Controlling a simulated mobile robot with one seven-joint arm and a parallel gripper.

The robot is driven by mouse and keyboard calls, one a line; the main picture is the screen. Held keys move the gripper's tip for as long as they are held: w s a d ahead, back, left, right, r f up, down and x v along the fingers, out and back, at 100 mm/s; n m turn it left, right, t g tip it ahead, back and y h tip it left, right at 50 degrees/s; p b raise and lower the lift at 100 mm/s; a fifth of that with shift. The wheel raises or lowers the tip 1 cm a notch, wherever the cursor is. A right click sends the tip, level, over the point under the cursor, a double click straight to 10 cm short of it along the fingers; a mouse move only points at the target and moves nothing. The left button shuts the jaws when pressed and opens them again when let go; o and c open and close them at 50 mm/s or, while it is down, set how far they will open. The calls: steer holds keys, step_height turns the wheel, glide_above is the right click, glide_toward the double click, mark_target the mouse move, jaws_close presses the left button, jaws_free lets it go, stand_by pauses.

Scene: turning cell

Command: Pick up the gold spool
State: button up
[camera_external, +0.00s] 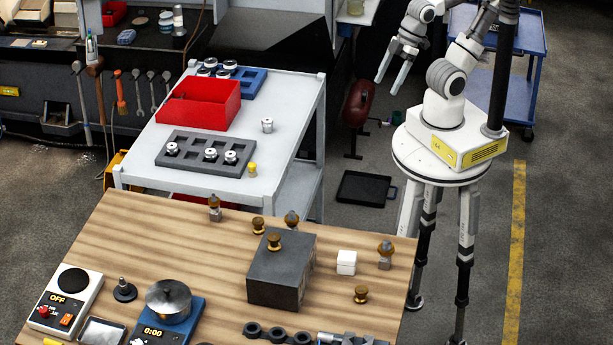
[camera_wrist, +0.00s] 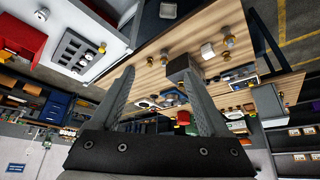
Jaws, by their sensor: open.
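Several gold-brown spool-shaped pieces are on the wooden table (camera_external: 150,240), so I cannot tell which one is meant. One gold spool (camera_external: 274,242) sits on top of a dark grey block (camera_external: 275,281). Another gold spool (camera_external: 258,224) is just behind it, and a third gold spool (camera_external: 361,294) lies at the right. Other pieces have brown tops on grey bases (camera_external: 385,260). My gripper (camera_external: 387,86) is open and empty, high up behind the table and far from the spools. The wrist view shows its two spread fingers (camera_wrist: 157,72) and the tilted, distant table (camera_wrist: 152,75).
A white cube (camera_external: 346,262) stands right of the block. A scale (camera_external: 168,305) and a white device (camera_external: 65,298) are at the table's front left. A white cart (camera_external: 291,135) with a red bin (camera_external: 199,104) stands behind. The table's left middle is fairly clear.

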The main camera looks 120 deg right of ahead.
steer(key=w+a+r+n+g+b, duration=0.1)
steer(key=w+a+n+b, duration=0.35)
steer(key=w, duration=0.65)
steer(key=n+g+y+b, duration=0.2)
steer(key=n+g+b, duration=0.25)
steer(key=n, duration=0.65)
glide_above(362, 289)
steer(key=d, duration=0.2)
step_height(362, 289, down, 21)
steer(key=f, duration=0.4)
steer(key=a+f, duration=0.1)
steer(key=f, duration=0.6)
steer(key=shift+w+a+f, duration=0.2)
steer(key=shift+w+f, duration=0.05)
steer(key=shift+f, duration=0.15)
steer(key=f, duration=0.4)
steer(key=shift+s+a, duration=0.25)
steer(key=shift+f, duration=0.65)
jaws_close()
